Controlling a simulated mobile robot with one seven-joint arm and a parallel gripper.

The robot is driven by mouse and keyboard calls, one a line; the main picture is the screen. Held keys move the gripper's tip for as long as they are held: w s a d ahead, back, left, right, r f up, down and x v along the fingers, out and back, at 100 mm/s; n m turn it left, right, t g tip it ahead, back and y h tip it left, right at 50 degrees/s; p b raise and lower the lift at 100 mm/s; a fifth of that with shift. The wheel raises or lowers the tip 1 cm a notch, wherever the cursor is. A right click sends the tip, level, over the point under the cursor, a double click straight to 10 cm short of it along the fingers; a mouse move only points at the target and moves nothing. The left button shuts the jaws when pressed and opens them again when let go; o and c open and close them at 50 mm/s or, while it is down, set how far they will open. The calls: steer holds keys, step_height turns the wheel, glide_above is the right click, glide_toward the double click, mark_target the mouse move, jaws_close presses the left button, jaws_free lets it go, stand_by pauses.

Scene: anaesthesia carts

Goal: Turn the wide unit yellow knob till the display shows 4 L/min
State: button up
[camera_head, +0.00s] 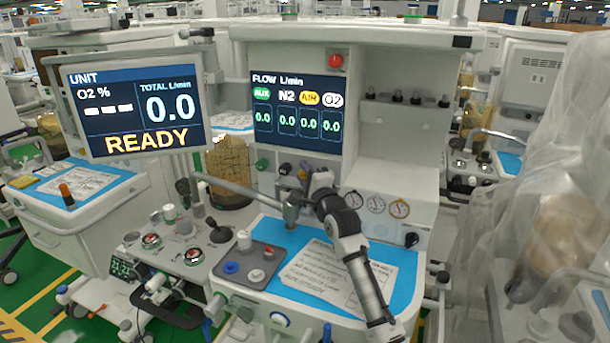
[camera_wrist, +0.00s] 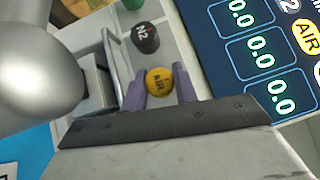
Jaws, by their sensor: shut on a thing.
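The wide unit's yellow AIR knob (camera_wrist: 157,82) sits between the two purple fingers of my gripper (camera_wrist: 160,88) in the wrist view. The fingers are shut on the knob's sides. In the head view the knob (camera_head: 303,173) shows as a small yellow spot under the display, partly hidden by my gripper. The flow display (camera_head: 299,112) has AUX, N2, AIR and O2 columns, all reading 0.0. Part of it fills the right of the wrist view (camera_wrist: 262,55), also with 0.0 readings.
The black N2 knob (camera_wrist: 145,37) is close beside the yellow one, with a green knob (camera_head: 262,164) further left. A second screen (camera_head: 135,105) reads READY and TOTAL 0.0. Dial gauges (camera_head: 376,204) are right of my arm. Papers (camera_head: 335,276) lie on the blue worktop below.

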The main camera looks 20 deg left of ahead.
steer(key=shift+r, duration=0.1)
steer(key=n+p, duration=0.1)
steer(key=p, duration=0.1)
steer(key=shift+r+g+h+p, duration=0.15)
steer(key=shift+g+h+p, duration=0.2)
steer(key=shift+g+h, duration=0.05)
steer(key=n+g+h+p, duration=0.1)
steer(key=n+p, duration=0.1)
steer(key=p, duration=0.1)
steer(key=shift+r, duration=0.15)
steer(key=shift+a+f+n+g+h+p, duration=0.1)
steer(key=shift+f+n+g+h+p, duration=0.1)
steer(key=shift+n+g+h+p, duration=0.65)
steer(key=shift+f+n+g+h, duration=0.2)
steer(key=shift+n+h, duration=0.65)
steer(key=shift+h, duration=0.6)
steer(key=o, duration=0.7)
